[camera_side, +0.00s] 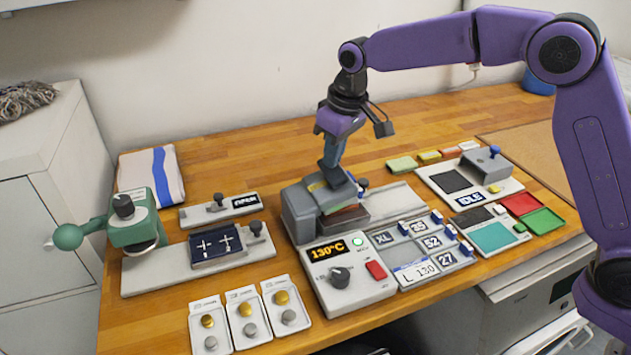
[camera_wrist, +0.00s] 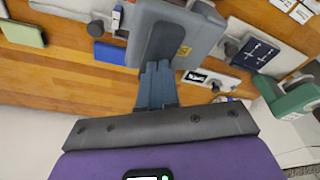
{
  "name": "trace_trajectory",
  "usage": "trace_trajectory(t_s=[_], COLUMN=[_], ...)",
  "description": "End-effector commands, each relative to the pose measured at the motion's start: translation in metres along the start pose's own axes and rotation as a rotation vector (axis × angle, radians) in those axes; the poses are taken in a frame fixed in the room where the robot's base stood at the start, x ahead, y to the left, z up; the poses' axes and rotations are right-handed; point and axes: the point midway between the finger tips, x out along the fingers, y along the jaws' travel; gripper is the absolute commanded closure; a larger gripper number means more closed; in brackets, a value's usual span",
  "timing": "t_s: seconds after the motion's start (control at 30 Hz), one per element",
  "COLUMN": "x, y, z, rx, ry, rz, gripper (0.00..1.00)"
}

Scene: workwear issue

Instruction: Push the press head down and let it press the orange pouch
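The grey press (camera_side: 300,215) stands mid-table behind a control box reading 130°C. Its press head (camera_side: 350,197) is low over a reddish-brown layer (camera_side: 343,221). I cannot tell whether this layer is the orange pouch; no clearly orange pouch shows under the head. My gripper (camera_side: 337,180) points down with its fingers together, tips at the top of the head. In the wrist view the shut fingers (camera_wrist: 158,68) overlap the head's grey top (camera_wrist: 172,25), beside a yellow label. Nothing shows between the fingers. Contact appears likely but is not certain.
The control box (camera_side: 345,290) has a lit green button. A green pouch (camera_side: 402,165) and a yellow one (camera_side: 429,157) lie behind. A teal-handled press (camera_side: 135,230) stands at left, and a tray with number tags (camera_side: 430,268) at right.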

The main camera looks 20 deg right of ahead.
Motion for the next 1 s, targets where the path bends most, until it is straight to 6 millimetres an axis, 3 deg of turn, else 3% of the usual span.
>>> trace_trajectory(t_s=[1.0], x=[0.013], y=[0.005], z=[0.006], rx=[-0.002], ry=[-0.001], rz=[-0.003], gripper=[1.00])
